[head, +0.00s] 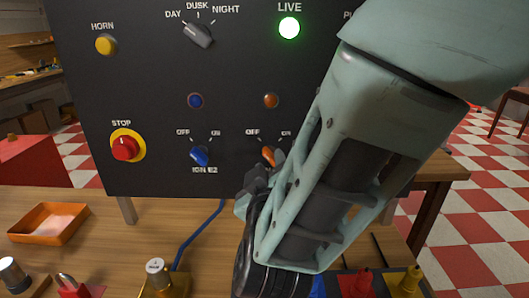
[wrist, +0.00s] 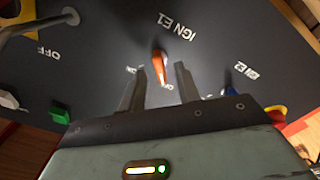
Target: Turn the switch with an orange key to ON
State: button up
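The switch with the orange key (head: 268,154) is on the dark panel, under OFF and ON marks, right of the blue-key switch (head: 199,155). In the wrist view the orange key (wrist: 159,63) stands below the IGN E1 label, and its end points toward OFF. My gripper (head: 263,174) is right at this switch and hides its lower part in the head view. In the wrist view my gripper (wrist: 158,72) is open, with one finger on each side of the key. Gaps show between the key and both fingers.
The panel (head: 150,75) also has a red STOP button (head: 124,148), a yellow HORN button (head: 106,44), a DAY/DUSK/NIGHT selector (head: 199,34) and a lit green LIVE lamp (head: 289,27). An orange tray (head: 48,222) and small parts lie on the wooden bench.

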jog(key=shift+w, duration=1)
grip_shut()
